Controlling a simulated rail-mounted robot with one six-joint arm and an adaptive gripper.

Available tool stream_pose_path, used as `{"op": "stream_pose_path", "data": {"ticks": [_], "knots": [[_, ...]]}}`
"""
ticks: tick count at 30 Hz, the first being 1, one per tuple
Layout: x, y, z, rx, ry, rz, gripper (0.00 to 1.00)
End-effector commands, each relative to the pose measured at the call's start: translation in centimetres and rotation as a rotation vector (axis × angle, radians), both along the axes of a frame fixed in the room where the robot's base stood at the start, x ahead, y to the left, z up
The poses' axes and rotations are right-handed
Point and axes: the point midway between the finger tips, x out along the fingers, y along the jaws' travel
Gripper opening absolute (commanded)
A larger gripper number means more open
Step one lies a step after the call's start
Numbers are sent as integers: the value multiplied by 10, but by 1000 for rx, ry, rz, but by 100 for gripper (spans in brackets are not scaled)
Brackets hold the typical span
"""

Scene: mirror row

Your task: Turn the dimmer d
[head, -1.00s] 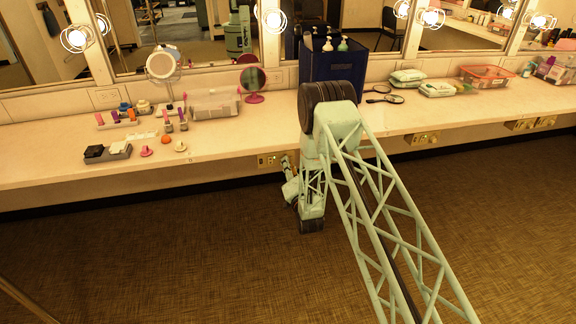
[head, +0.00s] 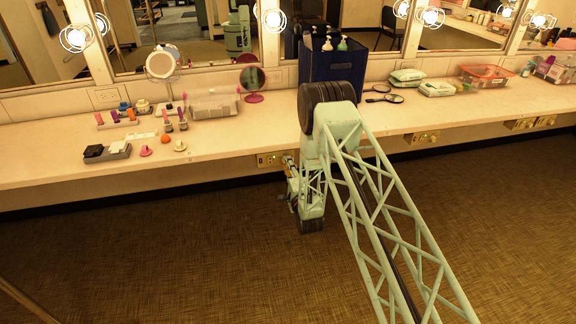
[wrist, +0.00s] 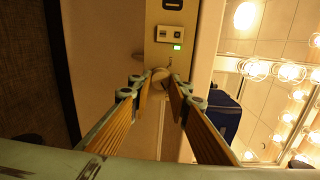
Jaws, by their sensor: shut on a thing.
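A brass control panel (head: 268,160) is set in the front face under the counter, just left of my arm; it also shows in the wrist view (wrist: 162,52). A round pale knob (wrist: 160,75), the dimmer at my fingers, sits on this panel in the wrist view. My gripper (wrist: 157,82) has its two wooden-faced fingers closed on the knob, one fingertip on each side. In the head view my gripper (head: 290,164) is small against the panel, and the knob is hidden. I cannot read a letter for this dimmer.
The panel has a lit green indicator (wrist: 177,47) and a dark switch (wrist: 172,4). The counter (head: 230,143) overhangs the panel. A blue caddy (head: 333,72) stands on it above my arm. Other brass panels (head: 422,138) are farther right. The floor below is clear.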

Motion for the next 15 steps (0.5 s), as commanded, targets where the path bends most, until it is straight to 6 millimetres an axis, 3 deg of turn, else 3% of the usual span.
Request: {"op": "stream_pose_path", "data": {"ticks": [15], "knots": [[-1, 0, -1, 49, 18, 0, 7]]}}
